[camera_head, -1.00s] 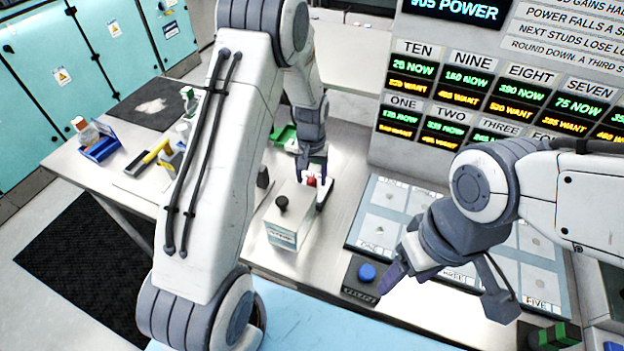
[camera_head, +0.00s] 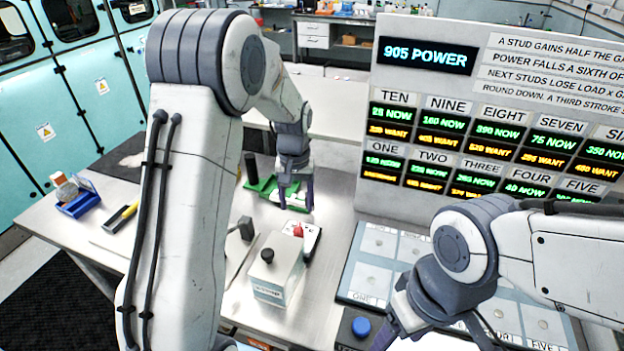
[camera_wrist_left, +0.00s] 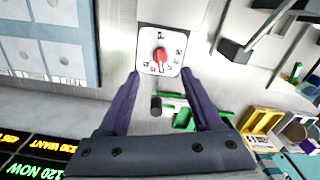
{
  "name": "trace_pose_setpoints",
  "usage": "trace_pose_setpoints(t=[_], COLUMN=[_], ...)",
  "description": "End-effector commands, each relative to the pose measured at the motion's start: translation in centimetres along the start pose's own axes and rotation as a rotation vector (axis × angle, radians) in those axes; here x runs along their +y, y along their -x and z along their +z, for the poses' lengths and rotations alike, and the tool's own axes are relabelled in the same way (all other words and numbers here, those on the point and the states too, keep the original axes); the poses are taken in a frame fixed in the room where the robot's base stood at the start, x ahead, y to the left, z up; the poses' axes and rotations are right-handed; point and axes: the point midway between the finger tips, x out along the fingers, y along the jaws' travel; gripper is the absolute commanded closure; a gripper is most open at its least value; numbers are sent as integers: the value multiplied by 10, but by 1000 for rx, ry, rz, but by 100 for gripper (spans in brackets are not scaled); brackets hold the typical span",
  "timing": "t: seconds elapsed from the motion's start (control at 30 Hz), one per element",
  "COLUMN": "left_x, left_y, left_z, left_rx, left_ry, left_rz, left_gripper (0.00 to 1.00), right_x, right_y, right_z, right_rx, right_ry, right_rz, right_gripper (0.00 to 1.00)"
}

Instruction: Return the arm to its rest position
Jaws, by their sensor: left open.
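My left gripper (camera_head: 295,203) is open and empty, fingers pointing down, behind the red knob (camera_head: 298,231) in the head view. In the left wrist view the red knob (camera_wrist_left: 159,56) sits on a white dial plate (camera_wrist_left: 172,40), beyond the spread fingertips of the left gripper (camera_wrist_left: 160,74) and apart from them. My right gripper (camera_head: 435,335) is at the lower edge of the head view, over the panel of studs. Its fingers are spread and their tips are partly cut off.
A pale box with a black knob (camera_head: 278,278) stands in front of the dial. A green tray (camera_head: 262,186) lies behind it. The stud panel (camera_head: 360,265), a blue button (camera_head: 361,327) and the display wall (camera_head: 430,25) are to the right. A blue holder (camera_head: 78,203) is at the left.

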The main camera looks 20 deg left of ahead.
Motion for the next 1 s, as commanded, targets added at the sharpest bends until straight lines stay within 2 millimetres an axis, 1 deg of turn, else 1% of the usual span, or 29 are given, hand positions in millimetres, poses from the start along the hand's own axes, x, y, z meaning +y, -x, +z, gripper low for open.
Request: trace_pose_setpoints(t=[0.1, 0.17, 0.27, 0.3, 0.37, 0.4, 0.47, 0.5, 0.57, 0.6, 0.7, 0.73, 0.8, 0.87, 1.0], left_x=[1, 8, 32, 46, 68, 80, 94, 100, 104, 105, 100, 98, 93, 91, 89], left_y=[1, 4, 18, 26, 39, 47, 56, 60, 65, 66, 66, 66, 64, 63, 62], left_z=[1, 6, 31, 47, 80, 105, 145, 171, 207, 229, 272, 282, 299, 308, 315], left_rx=[0, 2, 9, 12, 16, 19, 21, 22, 23, 23, 22, 22, 21, 19, 18], left_ry=[-4, -22, -100, -150, -240, -308, -409, -476, -568, -626, -744, -770, -820, -847, -867], left_rz=[0, 2, 10, 15, 24, 30, 41, 48, 58, 64, 78, 81, 86, 89, 91], left_gripper=[34, 34, 34, 34, 34, 34, 34, 34, 34, 34, 34, 34, 34, 34, 34], right_x=[0, 0, 0, 0, 0, 0, 1, 1, 1, 1, 1, 1, 1, 1, 1], right_y=[0, 0, -2, -3, -5, -6, -8, -9, -10, -11, -12, -13, -13, -13, -13], right_z=[0, 0, 0, 0, 0, 0, 0, 0, 1, 1, 1, 1, 1, 1, 1], right_rx=[0, 0, 0, 0, 0, 0, 0, 0, 0, 0, 0, 0, 0, 0, 0], right_ry=[0, 0, 0, 0, 0, 0, 0, 0, 0, 0, 1, 1, 1, 1, 1], right_rz=[0, 0, 0, 0, 0, 0, 0, 0, 0, 0, 0, 0, 0, 0, 0], right_gripper=[33, 33, 33, 33, 33, 33, 33, 33, 33, 33, 33, 33, 33, 33, 33])
